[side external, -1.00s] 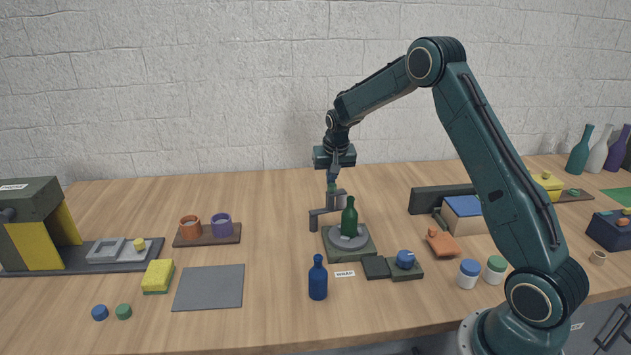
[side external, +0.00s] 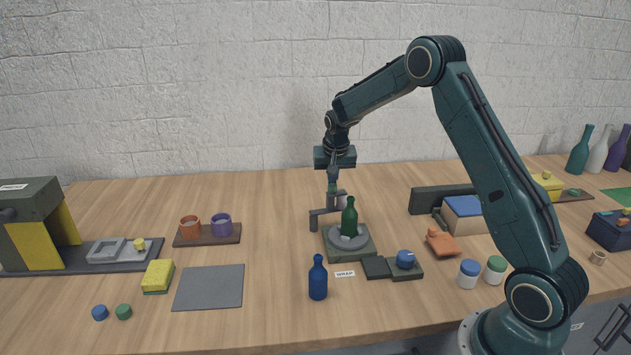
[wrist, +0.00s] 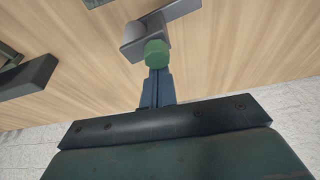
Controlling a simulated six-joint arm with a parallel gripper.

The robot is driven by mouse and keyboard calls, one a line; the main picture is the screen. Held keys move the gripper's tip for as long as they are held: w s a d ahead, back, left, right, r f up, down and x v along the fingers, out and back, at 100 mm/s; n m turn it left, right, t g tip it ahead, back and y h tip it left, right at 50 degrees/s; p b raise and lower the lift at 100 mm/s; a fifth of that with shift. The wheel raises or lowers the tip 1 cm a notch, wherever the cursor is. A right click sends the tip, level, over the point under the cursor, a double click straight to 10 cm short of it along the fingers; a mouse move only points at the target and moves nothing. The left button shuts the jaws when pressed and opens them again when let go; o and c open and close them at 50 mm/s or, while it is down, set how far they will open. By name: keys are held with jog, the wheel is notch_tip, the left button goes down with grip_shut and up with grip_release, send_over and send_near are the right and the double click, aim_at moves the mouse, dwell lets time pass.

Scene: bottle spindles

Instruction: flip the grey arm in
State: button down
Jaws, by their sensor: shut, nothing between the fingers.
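The grey arm (side external: 326,211) is a low bracket with a short upright post, just behind and left of the turntable. A green bottle (side external: 350,218) stands upright on the round grey turntable (side external: 332,240). My gripper (side external: 332,188) points down, shut and empty, its green fingertips at the raised part of the grey arm. In the wrist view, the fingertips (wrist: 156,54) overlap a grey block of the grey arm (wrist: 137,42), with a flat bar running up right. I cannot tell whether they touch. The bottle does not show in the wrist view.
A blue bottle (side external: 318,279) stands in front of the turntable. A dark pad with a blue knob (side external: 405,259) lies to its right. A block with two cups (side external: 207,236) stands left. The wood between cups and grey arm is clear.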

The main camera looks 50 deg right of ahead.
aim_at(338, 194)
jog(key=shift+a, duration=0.1)
jog(key=s+m, duration=0.1)
jog(key=m, duration=0.1)
jog(key=s+a+m+g, duration=0.1)
jog(key=m, duration=0.1)
jog(key=shift+h, duration=0.3)
jog(key=m, duration=0.1)
jog(key=a+m+g, duration=0.1)
jog(key=shift+s+m, duration=0.3)
jog(key=shift+s, duration=0.1)
jog(key=shift+s+a+m, duration=0.35)
jog(key=shift+a+m, duration=0.15)
jog(key=shift+a, duration=0.1)
